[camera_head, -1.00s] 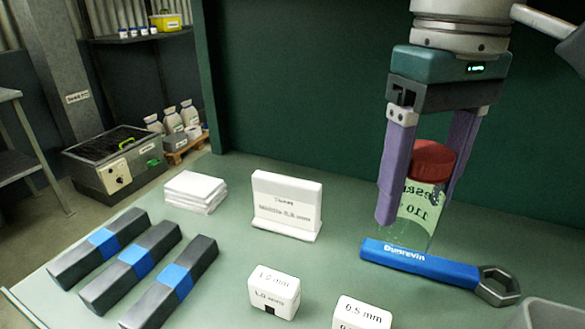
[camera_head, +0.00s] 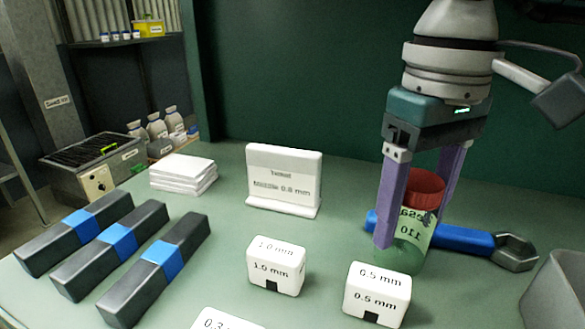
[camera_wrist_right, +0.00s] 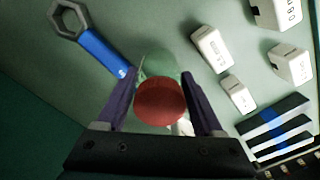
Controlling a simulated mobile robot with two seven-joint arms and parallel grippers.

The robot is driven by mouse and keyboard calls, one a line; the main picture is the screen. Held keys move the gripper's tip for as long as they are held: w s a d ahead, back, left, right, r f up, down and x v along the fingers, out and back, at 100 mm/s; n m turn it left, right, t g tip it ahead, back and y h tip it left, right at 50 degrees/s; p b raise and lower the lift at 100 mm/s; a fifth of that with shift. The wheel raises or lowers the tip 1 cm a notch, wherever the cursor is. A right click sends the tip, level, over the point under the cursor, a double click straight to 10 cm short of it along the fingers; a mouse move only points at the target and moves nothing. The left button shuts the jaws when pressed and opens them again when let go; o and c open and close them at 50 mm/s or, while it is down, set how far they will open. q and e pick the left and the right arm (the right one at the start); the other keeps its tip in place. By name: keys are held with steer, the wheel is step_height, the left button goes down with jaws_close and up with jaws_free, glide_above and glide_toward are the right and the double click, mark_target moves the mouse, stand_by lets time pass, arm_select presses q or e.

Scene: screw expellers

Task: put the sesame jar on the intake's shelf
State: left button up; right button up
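The sesame jar (camera_head: 407,240) is clear greenish with a red lid and a pale label. It is upright between the two fingers of my right gripper (camera_head: 415,205), which is shut on it. In the right wrist view the red lid (camera_wrist_right: 160,102) lies between the fingers of the right gripper (camera_wrist_right: 159,80). I cannot tell whether the jar's base touches the table. A dark shelf (camera_head: 128,43) with a yellow bin and small jars is at the back left; I cannot tell whether it is the intake's. A "Seed in" label (camera_head: 57,102) is on a grey post. My left gripper is out of view.
A blue wrench (camera_head: 465,239) lies right behind the jar. White nozzle blocks (camera_head: 276,268), a sign stand (camera_head: 283,180), white cloths (camera_head: 183,173) and dark blue-banded bars (camera_head: 120,240) occupy the table. A grey bin (camera_head: 555,290) is at right. A grilled machine (camera_head: 95,165) stands beyond.

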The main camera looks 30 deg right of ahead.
steer(key=o, duration=0.4)
